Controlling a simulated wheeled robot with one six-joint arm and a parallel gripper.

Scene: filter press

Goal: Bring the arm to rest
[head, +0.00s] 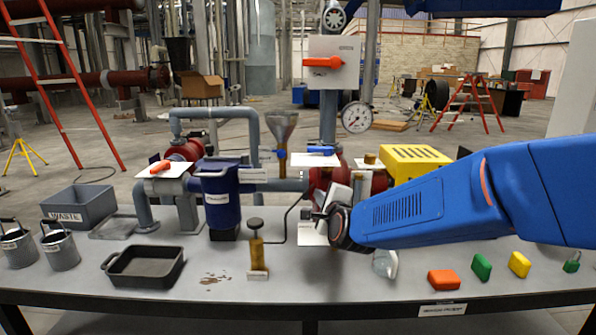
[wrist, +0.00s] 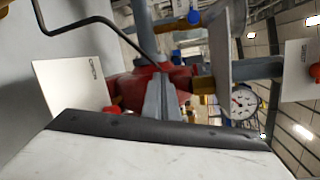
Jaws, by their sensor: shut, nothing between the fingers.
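My blue arm (head: 430,205) reaches in from the right above the bench. My gripper (head: 322,212) is at the middle of the bench, in front of the red pump body (head: 325,180). It is shut and empty. In the wrist view its closed grey fingers (wrist: 164,103) point at the red body (wrist: 135,88) and a pale plate (wrist: 72,85) beside it. I cannot tell from these views how close the fingertips are to the piping. The arm hides part of the bench and equipment behind it.
Left of the gripper stand a brass hand pump (head: 257,252), a blue filter housing (head: 220,195) and a black tray (head: 144,266). A yellow vented box (head: 412,162) stands behind the arm. Coloured blocks, including a red one (head: 444,280), lie along the right front. A gauge (head: 357,117) hangs above.

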